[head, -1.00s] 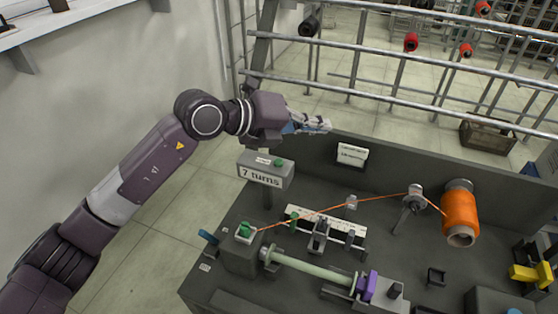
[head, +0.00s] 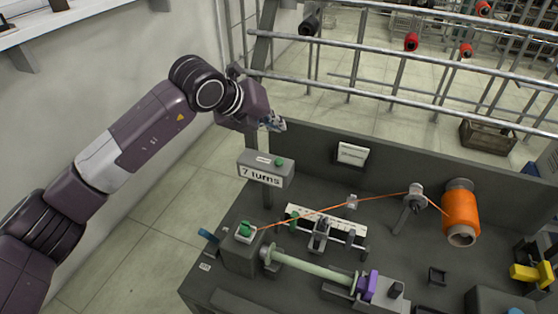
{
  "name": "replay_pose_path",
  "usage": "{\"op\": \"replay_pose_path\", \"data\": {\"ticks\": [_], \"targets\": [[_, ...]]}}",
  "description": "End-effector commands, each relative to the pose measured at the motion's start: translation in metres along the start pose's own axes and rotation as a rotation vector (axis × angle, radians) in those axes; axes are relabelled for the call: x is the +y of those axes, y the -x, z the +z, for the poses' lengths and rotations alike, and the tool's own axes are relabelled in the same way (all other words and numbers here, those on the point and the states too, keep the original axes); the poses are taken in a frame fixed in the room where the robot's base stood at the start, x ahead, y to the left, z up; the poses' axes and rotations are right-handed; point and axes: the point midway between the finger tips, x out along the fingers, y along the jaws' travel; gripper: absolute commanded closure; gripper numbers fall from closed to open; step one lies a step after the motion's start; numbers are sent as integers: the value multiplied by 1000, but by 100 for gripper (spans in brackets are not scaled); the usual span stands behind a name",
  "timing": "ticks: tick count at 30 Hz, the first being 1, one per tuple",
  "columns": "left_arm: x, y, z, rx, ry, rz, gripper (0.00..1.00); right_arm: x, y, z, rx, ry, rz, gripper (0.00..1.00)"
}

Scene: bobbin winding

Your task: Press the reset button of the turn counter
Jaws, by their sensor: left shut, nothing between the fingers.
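The turn counter (head: 262,177) is a grey box on a post at the back left of the bench, and its front reads "7 turns". A green button (head: 279,162) sits on its top face, which I take for the reset button. My left gripper (head: 279,125) is shut and empty. In the picture it is above and behind the counter, apart from the button. My right gripper is not in view.
A metal rack (head: 400,60) stands behind.

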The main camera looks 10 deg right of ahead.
Motion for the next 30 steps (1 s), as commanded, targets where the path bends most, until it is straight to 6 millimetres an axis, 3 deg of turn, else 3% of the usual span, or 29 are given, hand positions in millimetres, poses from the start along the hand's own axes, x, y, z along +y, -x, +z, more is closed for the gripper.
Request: {"op": "replay_pose_path", "data": {"ticks": [11, 15, 30], "targets": [[27, -36, -27, 2, 0, 1, 100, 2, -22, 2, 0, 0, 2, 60], [37, -51, -37, 0, 0, -1, 100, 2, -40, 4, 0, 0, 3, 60], [40, -55, -40, 0, 0, -1, 100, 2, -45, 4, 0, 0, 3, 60]]}}
